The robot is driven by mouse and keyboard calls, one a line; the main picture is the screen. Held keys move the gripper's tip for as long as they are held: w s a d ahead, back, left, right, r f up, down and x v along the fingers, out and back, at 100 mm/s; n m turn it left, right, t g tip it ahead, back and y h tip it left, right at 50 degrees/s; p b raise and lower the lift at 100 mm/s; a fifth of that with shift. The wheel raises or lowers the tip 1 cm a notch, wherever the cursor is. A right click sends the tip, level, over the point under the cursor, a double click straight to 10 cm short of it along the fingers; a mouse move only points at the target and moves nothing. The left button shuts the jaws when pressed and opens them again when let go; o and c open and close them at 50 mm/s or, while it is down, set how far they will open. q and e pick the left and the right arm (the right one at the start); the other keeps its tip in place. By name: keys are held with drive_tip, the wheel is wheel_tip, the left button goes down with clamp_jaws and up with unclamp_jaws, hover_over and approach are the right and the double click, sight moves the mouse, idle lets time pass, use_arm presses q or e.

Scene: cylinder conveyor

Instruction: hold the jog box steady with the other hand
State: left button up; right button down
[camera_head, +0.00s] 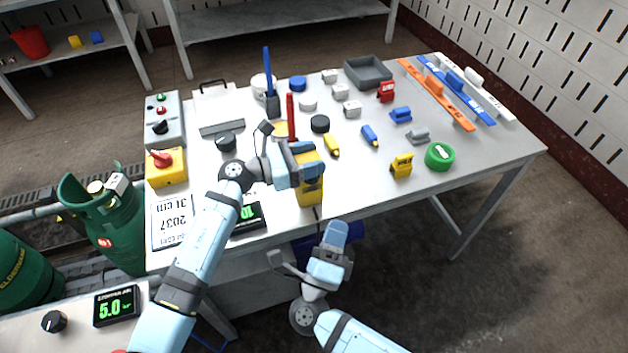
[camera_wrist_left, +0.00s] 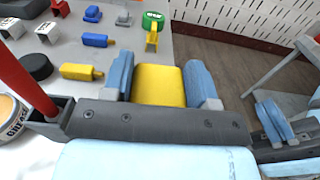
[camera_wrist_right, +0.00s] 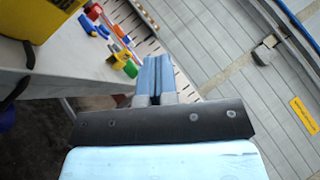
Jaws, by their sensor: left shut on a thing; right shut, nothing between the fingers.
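The yellow jog box (camera_head: 312,190) is at the table's front edge, and a dark cable hangs below it. My left gripper (camera_head: 300,172) is shut on it; in the left wrist view the yellow body (camera_wrist_left: 160,86) fills the space between the two blue fingers. The fingers and wrist hide part of its face. My right gripper (camera_head: 336,236) is shut and empty, in front of and below the table edge, apart from the box. In the right wrist view its fingers touch each other, and the box (camera_wrist_right: 50,18) shows at the upper left.
The grey table (camera_head: 480,165) carries several small blocks, a green roll (camera_head: 439,156), a grey tray (camera_head: 368,73) and long orange and blue bars. A yellow box with a red knob (camera_head: 166,167) and a green display (camera_head: 247,217) stand left. Open floor lies right of my right gripper.

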sight(313, 180)
drive_tip(key=w+a, duration=0.2)
drive_tip(key=w, duration=0.6)
drive_tip(key=shift+a, duration=0.35)
drive_tip(key=shift+w, duration=0.15)
idle(1.6)
drive_tip(key=shift+w+a, duration=0.1)
drive_tip(key=shift+w, duration=0.15)
drive_tip(key=shift+w+a+r, duration=0.1)
drive_tip(key=shift+w+a, duration=0.05)
drive_tip(key=shift+w, duration=0.25)
idle(1.3)
drive_tip(key=shift+s, duration=0.1)
idle(2.6)
drive_tip(key=shift+s+d, duration=0.25)
drive_tip(key=shift+s, duration=0.5)
